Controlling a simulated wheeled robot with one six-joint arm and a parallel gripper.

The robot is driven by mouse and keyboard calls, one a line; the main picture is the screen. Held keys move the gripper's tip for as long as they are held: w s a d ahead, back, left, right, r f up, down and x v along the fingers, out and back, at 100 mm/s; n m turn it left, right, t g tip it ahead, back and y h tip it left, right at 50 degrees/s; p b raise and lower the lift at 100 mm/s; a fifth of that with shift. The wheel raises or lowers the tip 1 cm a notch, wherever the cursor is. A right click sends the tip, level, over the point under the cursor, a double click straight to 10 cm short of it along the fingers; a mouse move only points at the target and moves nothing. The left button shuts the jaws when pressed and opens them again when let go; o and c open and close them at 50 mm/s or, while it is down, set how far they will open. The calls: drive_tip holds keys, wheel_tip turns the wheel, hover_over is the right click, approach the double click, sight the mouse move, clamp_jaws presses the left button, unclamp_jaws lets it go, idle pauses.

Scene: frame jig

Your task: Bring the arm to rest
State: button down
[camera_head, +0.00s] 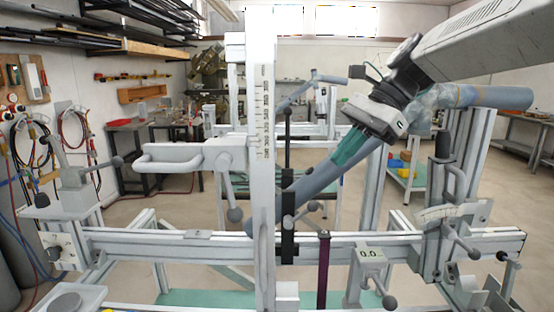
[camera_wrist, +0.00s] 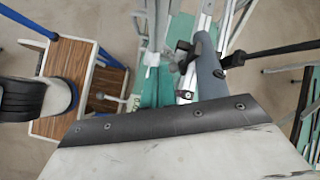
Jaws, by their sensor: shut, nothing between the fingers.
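My arm comes in from the upper right of the head view. My gripper (camera_head: 376,115), with a dark wrist and a pale body, points down and left in front of a blue-grey tube (camera_head: 310,185) in the jig. Its fingers are shut with nothing seen between them; the fingertips are hard to make out. I cannot tell whether the gripper touches the tube or the teal section beside it. In the wrist view, a pale panel with a dark screwed edge fills the bottom, and the blue-grey tube (camera_wrist: 207,68) stands just beyond it.
The jig's horizontal rail (camera_head: 180,243) crosses the front. A tall scaled upright (camera_head: 261,130) stands left of my gripper. Clamps and levers (camera_head: 445,200) crowd the right. In the wrist view, a wood-topped stand (camera_wrist: 70,75) is at left. Open floor lies behind the jig.

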drive_tip(key=s+d+f+n+h, duration=0.2)
drive_tip(key=s+d+f+n, duration=0.2)
drive_tip(key=s, duration=0.4)
drive_tip(key=s+d+f+n+t+h, duration=0.1)
drive_tip(key=s+d+f+n+h, duration=0.2)
drive_tip(key=s+f, duration=0.3)
drive_tip(key=s+d+f+n+t+h, duration=0.1)
drive_tip(key=s+d+f+n, duration=0.4)
drive_tip(key=s, duration=0.5)
drive_tip(key=shift+s+d+f+n+h, duration=0.15)
drive_tip(key=shift+d+f+n+h, duration=0.25)
drive_tip(key=shift+h, duration=0.5)
drive_tip(key=shift+f, duration=0.15)
